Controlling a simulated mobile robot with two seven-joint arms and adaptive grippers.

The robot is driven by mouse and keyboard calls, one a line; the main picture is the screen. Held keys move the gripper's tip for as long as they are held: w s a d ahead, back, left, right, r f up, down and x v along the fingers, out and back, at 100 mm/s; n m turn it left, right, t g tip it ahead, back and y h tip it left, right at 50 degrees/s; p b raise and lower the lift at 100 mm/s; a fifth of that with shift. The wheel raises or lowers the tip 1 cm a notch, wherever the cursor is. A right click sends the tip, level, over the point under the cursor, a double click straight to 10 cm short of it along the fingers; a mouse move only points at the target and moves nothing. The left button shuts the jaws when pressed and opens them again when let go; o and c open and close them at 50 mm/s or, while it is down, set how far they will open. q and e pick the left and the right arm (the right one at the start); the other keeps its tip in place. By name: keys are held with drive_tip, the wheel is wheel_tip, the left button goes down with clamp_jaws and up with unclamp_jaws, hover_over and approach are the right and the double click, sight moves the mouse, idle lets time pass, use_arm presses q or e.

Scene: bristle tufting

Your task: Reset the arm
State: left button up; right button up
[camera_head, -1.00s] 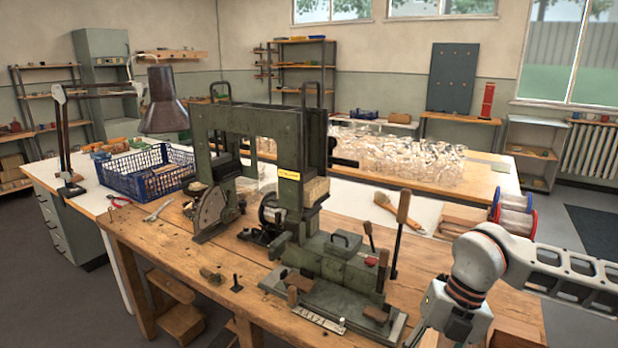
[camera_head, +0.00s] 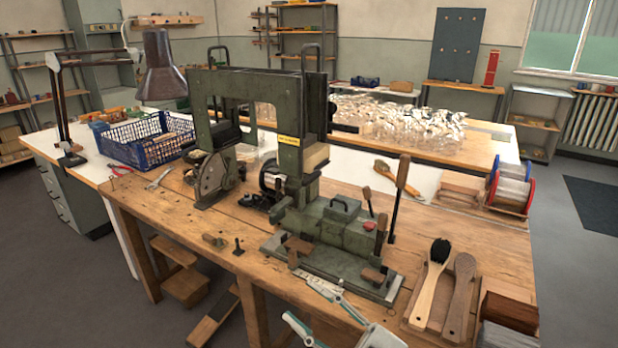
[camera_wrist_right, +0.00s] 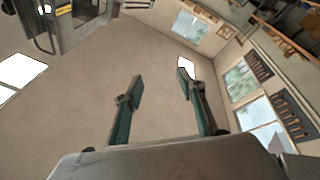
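My right gripper (camera_head: 298,299) shows at the bottom edge of the head view, in front of the green tufting machine (camera_head: 335,228). Its two fingers are spread apart. In the right wrist view the gripper (camera_wrist_right: 160,86) is open with nothing between its greenish fingers, and plain wall or ceiling lies behind them. Most of my right arm is out of the head view. My left gripper is in neither view.
A brush with black bristles (camera_head: 431,290) and a bare wooden brush body (camera_head: 460,298) lie in a wooden tray (camera_head: 408,320) at the right front of the bench. Wire spools (camera_head: 509,190) and a blue basket (camera_head: 147,148) stand farther off.

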drive_tip(key=d+f+m+t+h, duration=0.2)
drive_tip(key=d+f+m+h, duration=0.4)
drive_tip(key=f, duration=0.3)
drive_tip(key=d+f+m+t+h, duration=0.1)
drive_tip(key=d+f+m+h, duration=0.45)
drive_tip(key=f, duration=0.45)
drive_tip(key=s+d+f+m+g+h, duration=0.3)
drive_tip(key=s+d+f, duration=0.5)
drive_tip(key=s+f, duration=0.4)
drive_tip(key=shift+d+f+g+h, duration=0.3)
drive_tip(key=shift+f+g+h, duration=0.2)
drive_tip(key=shift+f, duration=0.4)
